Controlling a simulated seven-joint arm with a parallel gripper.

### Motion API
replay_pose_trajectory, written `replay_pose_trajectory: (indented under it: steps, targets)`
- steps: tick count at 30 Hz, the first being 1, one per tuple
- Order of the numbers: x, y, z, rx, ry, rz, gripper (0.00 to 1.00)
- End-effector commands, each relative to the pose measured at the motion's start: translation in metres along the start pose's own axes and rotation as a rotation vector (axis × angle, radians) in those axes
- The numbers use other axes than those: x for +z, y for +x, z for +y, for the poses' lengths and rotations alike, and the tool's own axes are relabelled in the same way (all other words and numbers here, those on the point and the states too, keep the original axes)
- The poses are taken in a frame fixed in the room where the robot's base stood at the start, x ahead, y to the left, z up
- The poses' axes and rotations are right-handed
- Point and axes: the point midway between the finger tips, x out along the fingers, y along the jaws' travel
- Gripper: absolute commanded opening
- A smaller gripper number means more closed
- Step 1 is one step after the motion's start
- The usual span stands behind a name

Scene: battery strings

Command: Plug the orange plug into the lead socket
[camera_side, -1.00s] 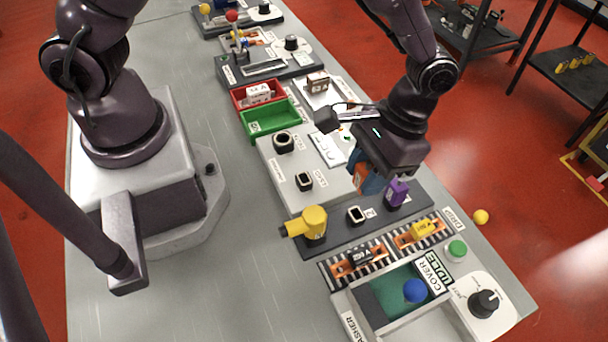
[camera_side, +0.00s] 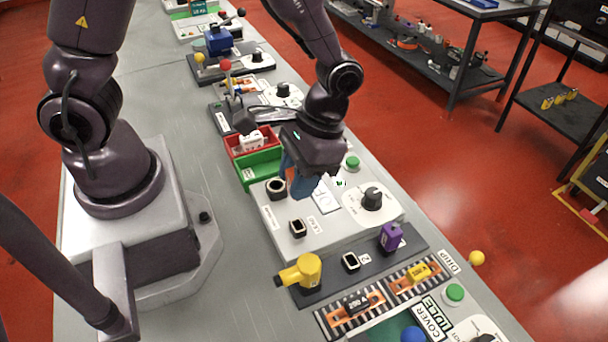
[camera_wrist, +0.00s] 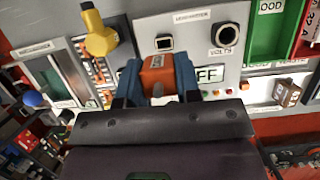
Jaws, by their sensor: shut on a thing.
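My gripper (camera_side: 300,186) is above the pale panel, its blue fingers pointing down. In the wrist view it (camera_wrist: 157,76) is shut on the orange plug (camera_wrist: 157,66), which sits between the two blue fingers. Just beyond the plug in the wrist view is a square black-rimmed socket (camera_wrist: 164,43), beside a small label that seems to begin with LEAD. The likely same socket (camera_side: 298,228) stands nearer the camera in the side view, apart from the gripper. A second socket (camera_wrist: 224,35) is labelled VOLTS.
A black dial (camera_side: 372,198) and a green button (camera_side: 352,162) are on the pale panel. A yellow fitting (camera_side: 301,272), a small socket (camera_side: 350,261) and a purple plug (camera_side: 390,236) are on the dark strip. Green (camera_side: 258,168) and red (camera_side: 246,142) bins stand behind.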

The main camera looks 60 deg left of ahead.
Motion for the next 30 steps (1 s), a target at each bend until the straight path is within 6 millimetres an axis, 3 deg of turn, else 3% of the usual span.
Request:
replay_pose_trajectory:
  steps: [7,21,30]
  targets:
    - [-0.003,0.008,0.000,0.000,-0.001,-0.001,0.03]
    - [-0.017,0.046,0.000,0.000,0.000,-0.001,0.03]
    - [-0.020,0.055,0.000,0.000,0.000,0.000,0.03]
